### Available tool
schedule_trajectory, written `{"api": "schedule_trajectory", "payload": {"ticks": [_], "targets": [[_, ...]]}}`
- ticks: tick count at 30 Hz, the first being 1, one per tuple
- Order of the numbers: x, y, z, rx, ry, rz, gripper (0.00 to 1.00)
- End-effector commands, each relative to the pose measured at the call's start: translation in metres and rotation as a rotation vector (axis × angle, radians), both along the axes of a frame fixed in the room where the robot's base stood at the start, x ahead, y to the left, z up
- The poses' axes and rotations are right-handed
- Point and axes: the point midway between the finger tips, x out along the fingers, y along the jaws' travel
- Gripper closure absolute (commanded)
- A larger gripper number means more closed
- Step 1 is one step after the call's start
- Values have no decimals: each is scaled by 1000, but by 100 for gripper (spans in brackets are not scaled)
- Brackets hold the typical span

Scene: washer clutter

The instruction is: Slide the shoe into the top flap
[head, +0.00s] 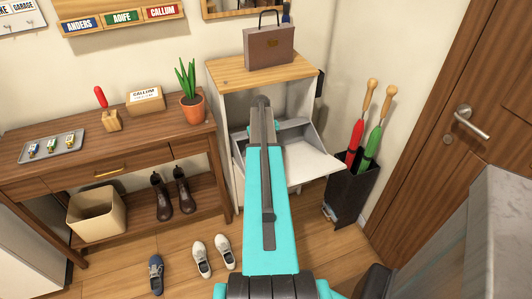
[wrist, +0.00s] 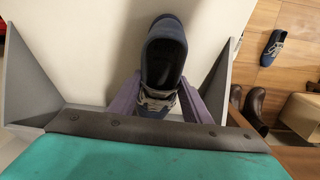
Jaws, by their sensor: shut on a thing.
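In the wrist view a dark blue shoe (wrist: 165,48) with pale laces is between the two fingers of my gripper (wrist: 158,95), which is shut on it. The shoe's opening faces the camera. Behind it is the white panel of the open top flap (wrist: 85,45), with grey side walls to left and right. I cannot tell whether the shoe touches the panel. In the head view the tilted-out top flap (head: 312,162) belongs to the white cabinet (head: 230,115). My teal arm hides the held shoe and most of the gripper there.
A matching blue shoe (head: 156,275) and two pale shoes (head: 201,259) lie on the floor. A brown bag (head: 269,46) stands on the cabinet. An umbrella stand (head: 347,195) is close right of the flap. A console table (head: 110,140) with a potted plant (head: 192,100) is left.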

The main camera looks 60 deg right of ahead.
Motion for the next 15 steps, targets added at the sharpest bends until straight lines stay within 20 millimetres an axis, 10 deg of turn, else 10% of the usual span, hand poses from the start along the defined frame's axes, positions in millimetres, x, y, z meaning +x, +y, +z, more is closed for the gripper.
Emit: {"api": "schedule_trajectory", "payload": {"ticks": [11,12,15], "targets": [[1,-1,-1,0,0,0,100],[1,-1,-1,0,0,0,54],[1,-1,-1,0,0,0,38]]}}
